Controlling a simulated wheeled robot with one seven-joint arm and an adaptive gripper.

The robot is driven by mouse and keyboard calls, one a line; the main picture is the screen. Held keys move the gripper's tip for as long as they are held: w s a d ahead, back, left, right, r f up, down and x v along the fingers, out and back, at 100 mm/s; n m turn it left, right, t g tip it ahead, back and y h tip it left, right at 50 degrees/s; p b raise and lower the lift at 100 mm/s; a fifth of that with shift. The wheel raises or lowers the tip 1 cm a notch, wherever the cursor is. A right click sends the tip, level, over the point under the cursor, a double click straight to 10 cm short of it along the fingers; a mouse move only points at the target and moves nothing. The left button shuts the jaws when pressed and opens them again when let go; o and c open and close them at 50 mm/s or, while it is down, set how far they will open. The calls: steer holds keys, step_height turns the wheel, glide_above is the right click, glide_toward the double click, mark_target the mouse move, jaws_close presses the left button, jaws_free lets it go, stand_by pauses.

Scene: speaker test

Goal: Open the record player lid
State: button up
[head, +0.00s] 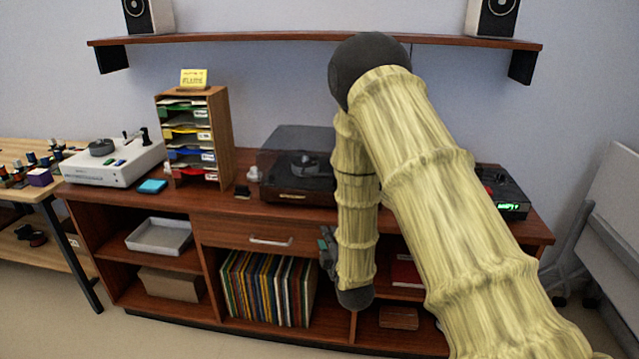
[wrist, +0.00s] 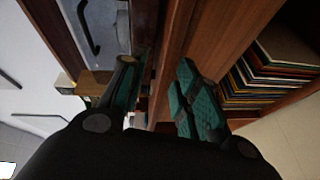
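The record player (head: 290,192) stands on the wooden cabinet top, left of my arm. Its smoky see-through lid (head: 290,142) looks closed over the platter. My arm covers the player's right side. My gripper (head: 327,250) is low in front of the cabinet, below the player and right of the drawer handle, apart from the lid. In the wrist view my gripper (wrist: 157,80) shows two teal-padded fingers spread apart, with no held object visible between them. The wrist view does not clearly show the lid.
The cabinet (head: 215,205) has a drawer with a metal handle (head: 270,240) and a record compartment (head: 268,288). A paper rack (head: 217,140) and a white device (head: 117,163) stand to the left. A black device (head: 503,193) stands to the right. A shelf (head: 250,38) hangs above.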

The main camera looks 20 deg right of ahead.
mark_target(325, 158)
steer(key=w+d+r+n+t, duration=0.2)
steer(key=w+r+n+t, duration=0.15)
steer(key=r, duration=0.65)
steer(key=a+p+x, duration=0.1)
steer(key=x, duration=1)
steer(key=shift+w+d+p, duration=0.25)
steer(key=shift+d+p, duration=0.1)
steer(key=shift+p, duration=0.05)
steer(key=shift+m, duration=0.25)
steer(key=shift+c, duration=0.5)
jaws_close()
